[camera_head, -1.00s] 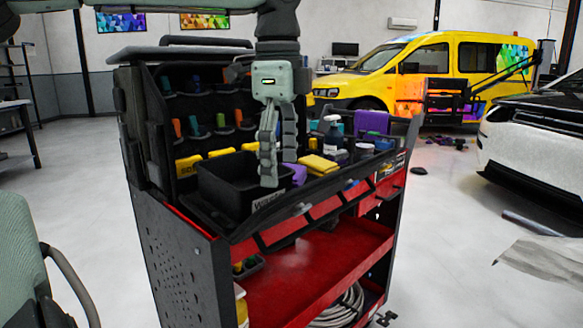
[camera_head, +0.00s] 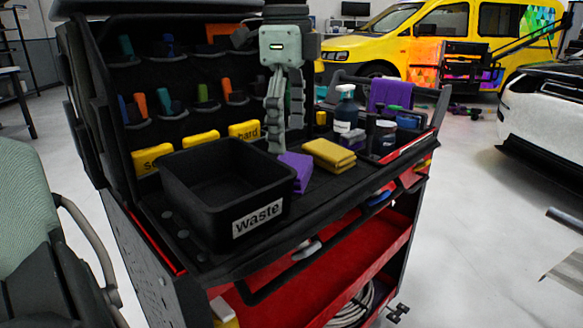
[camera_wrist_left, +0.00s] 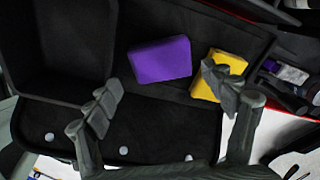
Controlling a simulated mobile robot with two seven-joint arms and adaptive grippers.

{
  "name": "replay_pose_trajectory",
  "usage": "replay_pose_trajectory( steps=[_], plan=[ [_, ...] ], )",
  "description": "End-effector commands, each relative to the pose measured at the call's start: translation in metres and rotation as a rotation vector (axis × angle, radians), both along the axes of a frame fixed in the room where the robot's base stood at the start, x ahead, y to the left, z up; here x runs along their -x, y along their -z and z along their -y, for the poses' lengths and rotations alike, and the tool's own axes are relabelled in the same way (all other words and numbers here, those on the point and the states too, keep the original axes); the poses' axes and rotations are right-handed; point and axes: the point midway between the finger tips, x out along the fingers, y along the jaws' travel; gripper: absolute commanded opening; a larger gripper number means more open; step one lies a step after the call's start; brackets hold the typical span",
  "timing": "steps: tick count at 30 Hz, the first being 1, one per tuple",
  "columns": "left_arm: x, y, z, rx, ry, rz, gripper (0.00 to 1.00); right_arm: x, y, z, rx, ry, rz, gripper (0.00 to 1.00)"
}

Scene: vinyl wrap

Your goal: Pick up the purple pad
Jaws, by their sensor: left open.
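The purple pad (camera_head: 295,171) lies on the cart's black top, between the waste bin and a yellow pad. It also shows in the left wrist view (camera_wrist_left: 160,60), lying flat, beyond and between the fingertips. My left gripper (camera_head: 283,148) points down over the cart top, above and close to the purple pad in the head view. In the left wrist view, its fingers (camera_wrist_left: 165,95) are spread apart with nothing between them. My right gripper does not show.
A black waste bin (camera_head: 217,188) stands left of the purple pad. A yellow pad (camera_head: 329,156) lies close on its right. A spray bottle (camera_head: 345,113) and jars stand farther right, with a purple cloth (camera_head: 391,93) behind. A tool panel rises at the back.

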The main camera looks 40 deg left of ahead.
Motion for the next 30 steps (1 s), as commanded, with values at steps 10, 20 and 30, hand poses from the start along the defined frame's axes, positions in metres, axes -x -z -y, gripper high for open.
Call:
replay_pose_trajectory(
  steps=[10,20,30],
  plan=[
    [-0.005,0.049,0.002,0.004,0.0,-0.003,0.83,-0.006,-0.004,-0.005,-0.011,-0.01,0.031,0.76],
    [-0.005,0.062,0.001,0.001,-0.001,0.0,0.83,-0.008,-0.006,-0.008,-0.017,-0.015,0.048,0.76],
    [-0.005,0.061,0.001,0.0,-0.001,0.001,0.55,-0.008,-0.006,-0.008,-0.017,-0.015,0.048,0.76]
  ],
)
